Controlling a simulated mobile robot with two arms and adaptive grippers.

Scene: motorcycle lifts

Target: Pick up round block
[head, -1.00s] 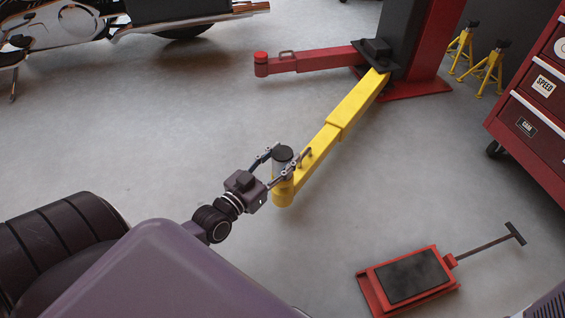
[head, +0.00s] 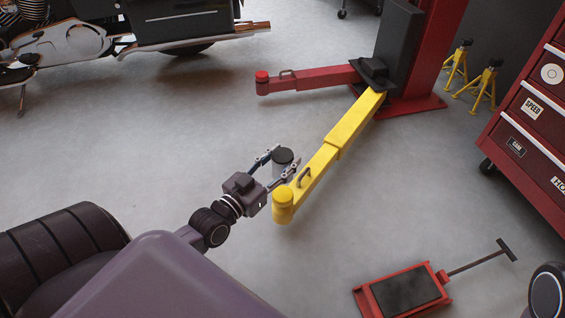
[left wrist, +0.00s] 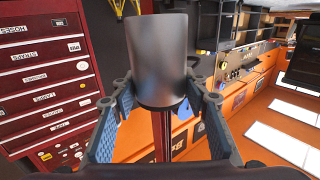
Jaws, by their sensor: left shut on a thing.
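The round block (head: 283,163) is a grey metallic cylinder with a black top, seen in the head view near the end of the yellow lift arm (head: 337,148). My left gripper (head: 284,156) is shut on it, one finger on each side. In the left wrist view the round block (left wrist: 158,60) stands between the fingers of the left gripper (left wrist: 160,90), its dark lower rim showing. The round yellow pad (head: 284,197) at the lift arm's end is bare, just below the gripper in the picture. My right gripper is not in view.
A red lift arm (head: 312,78) and red post (head: 432,55) stand behind. A red floor jack (head: 408,293) lies at lower right, a red tool cabinet (head: 530,120) at right. A motorcycle (head: 180,27) is at upper left. The floor left of the yellow arm is clear.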

